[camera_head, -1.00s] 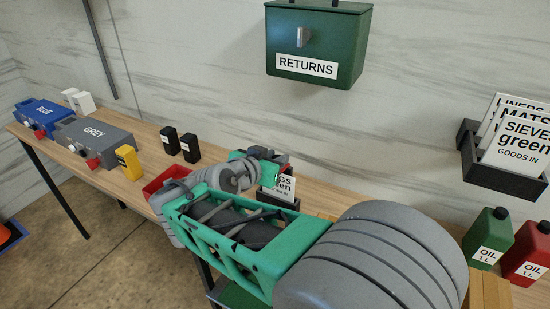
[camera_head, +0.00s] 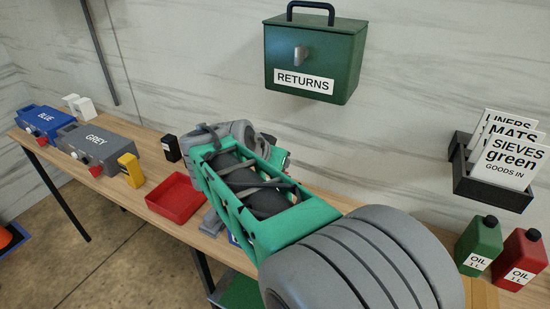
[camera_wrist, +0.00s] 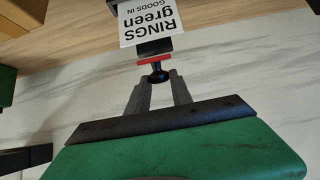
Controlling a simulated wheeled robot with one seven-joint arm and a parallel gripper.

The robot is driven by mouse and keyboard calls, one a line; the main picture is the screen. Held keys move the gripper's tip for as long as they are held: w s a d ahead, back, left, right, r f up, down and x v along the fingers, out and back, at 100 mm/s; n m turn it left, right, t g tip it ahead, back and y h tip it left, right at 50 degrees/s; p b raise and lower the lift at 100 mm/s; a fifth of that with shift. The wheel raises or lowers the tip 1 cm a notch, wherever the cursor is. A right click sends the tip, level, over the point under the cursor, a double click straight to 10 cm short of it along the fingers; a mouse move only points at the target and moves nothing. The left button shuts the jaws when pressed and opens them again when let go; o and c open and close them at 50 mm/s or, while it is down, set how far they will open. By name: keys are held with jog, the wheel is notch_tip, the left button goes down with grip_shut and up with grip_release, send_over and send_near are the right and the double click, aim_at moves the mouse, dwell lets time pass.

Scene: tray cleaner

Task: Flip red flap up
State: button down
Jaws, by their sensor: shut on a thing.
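In the wrist view, a thin red strip (camera_wrist: 155,61), which looks like the red flap seen edge-on, has a black knob (camera_wrist: 157,76) on its near side. My gripper (camera_wrist: 160,82) has its two grey fingers shut on this knob. The strip lies against a black holder that bears a white "RINGS green GOODS IN" card (camera_wrist: 148,20), upside down in this view. In the head view my own arm hides the gripper, the flap and the card.
A red tray (camera_head: 174,198) lies on the bench left of my arm. A grey box (camera_head: 105,143), a blue box (camera_head: 42,120) and a yellow block (camera_head: 130,170) stand further left. A green RETURNS box (camera_head: 310,60) hangs on the wall. Oil cans (camera_head: 478,245) stand at right.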

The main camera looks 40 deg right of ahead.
jog(key=y, duration=0.1)
jog(key=d+y+p, duration=0.1)
jog(key=d+r+g+y+p, duration=0.1)
jog(key=shift+w, duration=0.25)
jog(key=shift+w+d+f+g+y+p, duration=0.25)
jog(key=shift+d+g+y+p, duration=0.15)
jog(key=shift+y+p, duration=0.55)
jog(key=c, duration=1.2)
grip_release()
jog(key=shift+o, duration=0.2)
jog(key=shift+r, duration=0.15)
jog(key=v, duration=0.7)
jog(key=shift+a+r, duration=0.1)
jog(key=shift+r, duration=0.2)
